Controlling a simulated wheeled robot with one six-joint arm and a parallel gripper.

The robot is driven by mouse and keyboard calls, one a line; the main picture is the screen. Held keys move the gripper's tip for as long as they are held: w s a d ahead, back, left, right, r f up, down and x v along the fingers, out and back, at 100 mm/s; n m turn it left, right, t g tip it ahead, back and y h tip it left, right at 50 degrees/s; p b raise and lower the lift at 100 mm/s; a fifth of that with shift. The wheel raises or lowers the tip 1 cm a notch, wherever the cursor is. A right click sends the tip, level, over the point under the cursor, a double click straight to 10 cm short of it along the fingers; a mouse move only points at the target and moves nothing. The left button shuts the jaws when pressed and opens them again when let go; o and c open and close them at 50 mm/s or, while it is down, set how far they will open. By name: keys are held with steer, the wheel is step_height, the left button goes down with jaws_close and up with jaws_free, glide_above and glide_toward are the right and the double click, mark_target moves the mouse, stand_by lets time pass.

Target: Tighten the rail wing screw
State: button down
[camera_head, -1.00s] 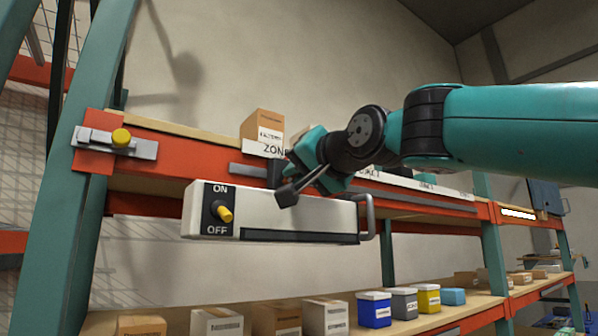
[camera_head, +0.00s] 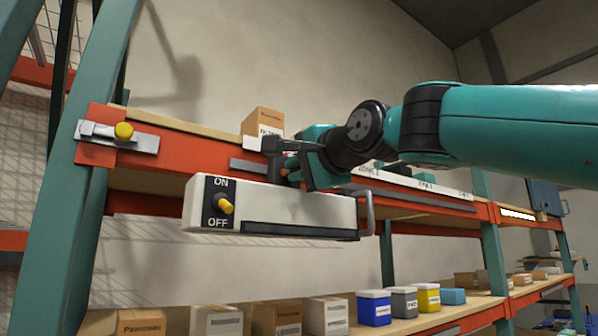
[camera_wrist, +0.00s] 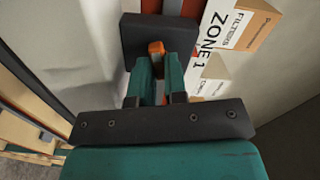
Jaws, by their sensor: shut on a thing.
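My gripper (camera_head: 284,160) is at the front of the orange shelf beam, just above the white console (camera_head: 300,211). In the wrist view the jaws (camera_wrist: 157,62) are closed around a small orange piece, which looks like the wing screw (camera_wrist: 156,47). Only its top shows between the fingers. In the head view the gripper hides it. A grey rail (camera_head: 248,165) runs along the beam behind the gripper.
A carton (camera_head: 263,122) stands on the shelf close behind the gripper. Cartons and a blue bin (camera_head: 374,309) stand on the lower shelf. The space before the console is clear.

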steer(key=shift+f+m, duration=0.15)
steer(key=shift+m, duration=1.35)
steer(key=c, duration=1.1)
jaws_free()
steer(key=shift+c, duration=0.2)
steer(key=shift+s+d+b, duration=0.1)
steer(key=shift+b, duration=0.2)
steer(key=b+v, duration=0.7)
steer(key=v, duration=1)
steer(key=shift+s+d, duration=0.1)
steer(key=shift+d, duration=0.05)
